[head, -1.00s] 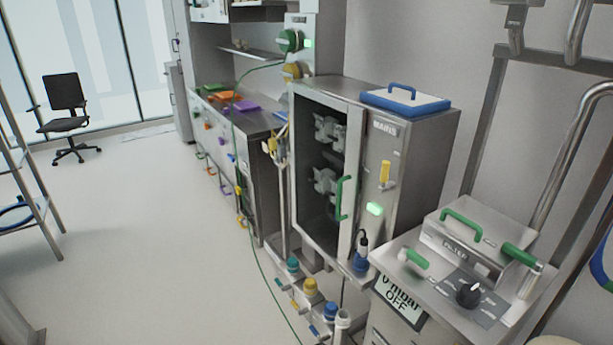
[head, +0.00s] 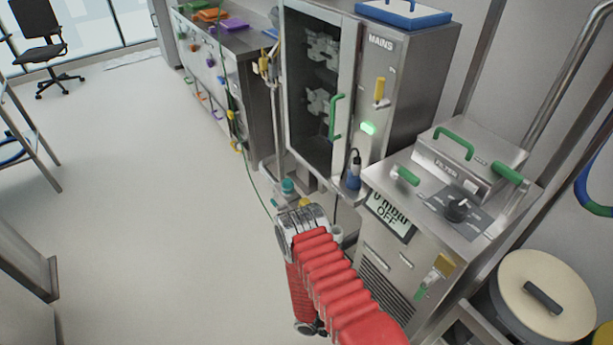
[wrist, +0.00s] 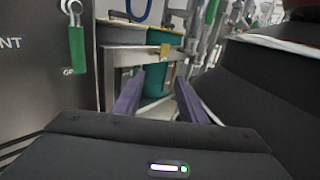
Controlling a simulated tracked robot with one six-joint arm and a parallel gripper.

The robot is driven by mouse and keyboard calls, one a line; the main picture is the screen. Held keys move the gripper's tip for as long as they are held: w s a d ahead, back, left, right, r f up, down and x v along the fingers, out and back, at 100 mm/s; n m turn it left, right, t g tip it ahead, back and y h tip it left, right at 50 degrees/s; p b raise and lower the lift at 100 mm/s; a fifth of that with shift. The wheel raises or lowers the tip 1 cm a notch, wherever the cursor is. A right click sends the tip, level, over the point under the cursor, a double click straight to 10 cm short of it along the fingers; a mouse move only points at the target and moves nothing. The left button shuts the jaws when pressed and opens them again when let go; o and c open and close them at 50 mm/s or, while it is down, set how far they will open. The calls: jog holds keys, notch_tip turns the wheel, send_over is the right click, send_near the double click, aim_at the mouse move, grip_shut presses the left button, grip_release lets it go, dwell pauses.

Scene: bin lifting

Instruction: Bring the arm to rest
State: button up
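My arm (head: 325,270), in a red ribbed sleeve, reaches up from the bottom of the head view and ends in a grey metal joint. My gripper is not clear there. In the wrist view my gripper (wrist: 160,80) shows two purple-grey fingers spread apart with nothing between them, so it is open and empty. Beyond the fingers are a metal frame and a teal container (wrist: 153,83), apart from them as far as I can tell.
A cabinet with a glass door (head: 318,90) and green handle stands beyond my arm. In the wrist view a green handle (wrist: 77,48) hangs close at left. Open floor (head: 150,210) lies at left.

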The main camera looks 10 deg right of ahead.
jog(key=w+a+r+m+t+y, duration=0.15)
jog(key=a+r+m+y, duration=0.3)
jog(key=r, duration=0.45)
jog(key=w+a+r+m+y, duration=0.25)
jog(key=a+r+y, duration=0.2)
jog(key=r, duration=0.45)
jog(key=w+a+r+m+t+y, duration=0.15)
jog(key=a+r+m+y, duration=0.3)
jog(key=r, duration=0.45)
jog(key=s+r+m+t+y, duration=0.2)
jog(key=r+t, duration=0.7)
jog(key=r, duration=1.4)
jog(key=shift+s+d+r+y, duration=0.25)
jog(key=shift+s+d+y, duration=0.05)
jog(key=shift+s+y, duration=0.4)
jog(key=shift+m, duration=0.25)
jog(key=shift+c, duration=0.2)
jog(key=shift+c, duration=0.7)
